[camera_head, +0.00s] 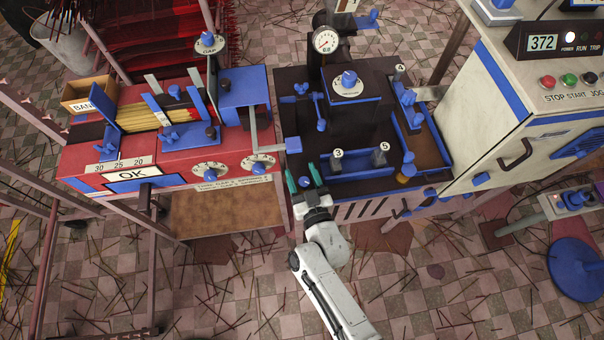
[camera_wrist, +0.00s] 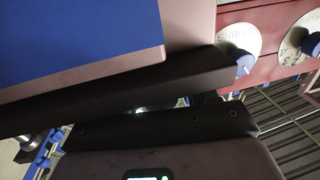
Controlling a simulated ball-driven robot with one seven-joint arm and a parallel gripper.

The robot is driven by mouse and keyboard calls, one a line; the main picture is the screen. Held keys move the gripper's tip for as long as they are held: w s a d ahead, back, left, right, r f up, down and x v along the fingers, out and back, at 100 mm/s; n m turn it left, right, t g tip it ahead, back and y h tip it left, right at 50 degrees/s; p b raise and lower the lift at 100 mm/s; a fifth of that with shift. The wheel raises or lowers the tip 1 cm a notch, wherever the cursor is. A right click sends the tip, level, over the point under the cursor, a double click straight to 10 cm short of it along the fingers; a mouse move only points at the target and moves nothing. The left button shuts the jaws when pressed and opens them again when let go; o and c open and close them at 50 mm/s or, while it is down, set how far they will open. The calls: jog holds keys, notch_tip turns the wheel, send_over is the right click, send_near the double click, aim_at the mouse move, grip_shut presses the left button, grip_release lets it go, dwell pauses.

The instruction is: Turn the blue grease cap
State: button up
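My gripper (camera_head: 303,178) is at the front left corner of the dark extruder (camera_head: 345,205) in the head view. Its two greenish fingers stand apart. A small round blue part (camera_head: 304,182) shows between them; it may be the grease cap, but no label reads there and I cannot tell whether the fingers touch it. Other blue knobs are on the extruder, one on the raised plate (camera_head: 349,78) and one on a post (camera_head: 321,125). In the wrist view, dark bars cross the middle and a large blue face with a pale edge (camera_wrist: 80,40) fills the upper left.
A red bench (camera_head: 225,188) with white dials and incense sticks is at left; two dials (camera_wrist: 240,42) show in the wrist view. A pale cabinet (camera_head: 500,110) with buttons is at right. Loose sticks litter the floor.

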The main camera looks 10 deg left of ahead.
jog(key=c, duration=0.9)
jog(key=shift+c, duration=0.2)
jog(key=shift+r+m+t+h+p, duration=0.15)
jog(key=shift+m+t+h+p, duration=0.15)
jog(key=shift+m+h+p, duration=0.45)
jog(key=shift+d+m+t+h+p, duration=0.1)
jog(key=shift+m+t+h+p, duration=0.3)
jog(key=shift+h, duration=0.65)
jog(key=m+h, duration=0.2)
jog(key=h, duration=0.1)
jog(key=shift+d, duration=0.1)
jog(key=m+h, duration=0.1)
jog(key=m+h+b, duration=0.1)
jog(key=h, duration=0.1)
jog(key=m+h, duration=0.1)
jog(key=h, duration=0.1)
jog(key=shift+d+f+m, duration=0.25)
jog(key=shift+d+f, duration=0.05)
jog(key=shift+f, duration=0.05)
jog(key=shift+s+d+r+m+g+h+b, duration=0.15)
jog(key=shift+m+g+h+b, duration=0.5)
jog(key=shift+h, duration=0.55)
jog(key=shift+w+d+f+m+g+h+b, duration=0.15)
jog(key=shift+m+g+h+b, duration=0.2)
jog(key=shift+m+h+b, duration=0.65)
jog(key=shift+s+r+h, duration=0.1)
jog(key=shift+r+h, duration=0.1)
jog(key=shift+h, duration=0.1)
